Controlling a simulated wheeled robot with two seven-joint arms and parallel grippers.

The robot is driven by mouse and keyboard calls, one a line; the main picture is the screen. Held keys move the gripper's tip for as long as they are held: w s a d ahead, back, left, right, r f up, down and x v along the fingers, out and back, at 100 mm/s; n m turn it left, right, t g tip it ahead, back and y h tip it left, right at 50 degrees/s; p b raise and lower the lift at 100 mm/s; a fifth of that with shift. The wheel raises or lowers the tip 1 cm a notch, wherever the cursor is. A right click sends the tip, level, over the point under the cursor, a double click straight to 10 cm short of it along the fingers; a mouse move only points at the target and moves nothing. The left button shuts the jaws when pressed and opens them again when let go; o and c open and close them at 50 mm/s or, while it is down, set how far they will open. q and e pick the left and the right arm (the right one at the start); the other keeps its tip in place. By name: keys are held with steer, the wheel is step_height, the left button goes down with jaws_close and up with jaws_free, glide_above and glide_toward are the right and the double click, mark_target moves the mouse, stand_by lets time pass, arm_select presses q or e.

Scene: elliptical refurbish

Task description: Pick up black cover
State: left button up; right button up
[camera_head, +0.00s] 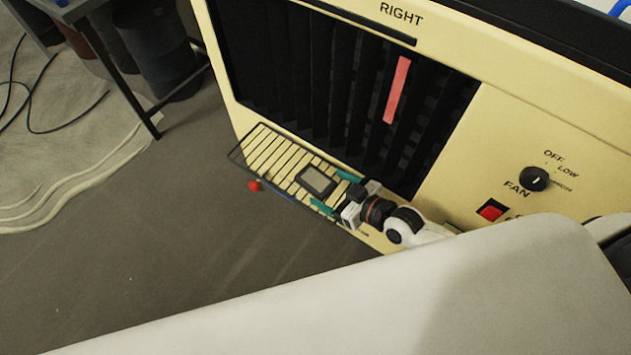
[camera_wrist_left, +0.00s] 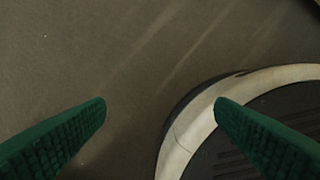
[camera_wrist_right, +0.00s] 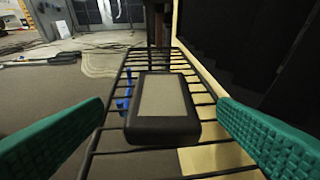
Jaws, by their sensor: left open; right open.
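The black cover (camera_head: 317,181), a rounded black block with a grey top face, lies on a black wire rack (camera_head: 262,142) in the head view. In the right wrist view the cover (camera_wrist_right: 162,100) is centred between the green fingers. My right gripper (camera_head: 334,191) is open, with its fingers apart and pointing towards the cover; there is visible space at both sides of it. My left gripper (camera_wrist_left: 160,103) is open and empty above grey floor, seen only in its wrist view.
The rack hangs on the cream machine panel (camera_head: 500,140) beside black vertical slats (camera_head: 300,75). A red knob-like thing (camera_head: 254,186) is at the rack's outer edge. A fan knob (camera_head: 535,179) and red switch (camera_head: 491,211) are right.

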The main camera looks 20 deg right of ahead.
mark_target(314, 178)
steer(key=shift+r+b+x, duration=0.2)
steer(key=shift+b+x, duration=0.35)
steer(key=shift+x, duration=2.45)
steer(key=shift+w, duration=0.1)
steer(key=c, duration=1.1)
arm_select(q)
steer(key=r, duration=0.1)
steer(key=w+r, duration=0.2)
steer(key=r, duration=0.1)
steer(key=shift+d, duration=0.1)
arm_select(e)
steer(key=shift+c, duration=0.6)
steer(key=shift+r, duration=0.15)
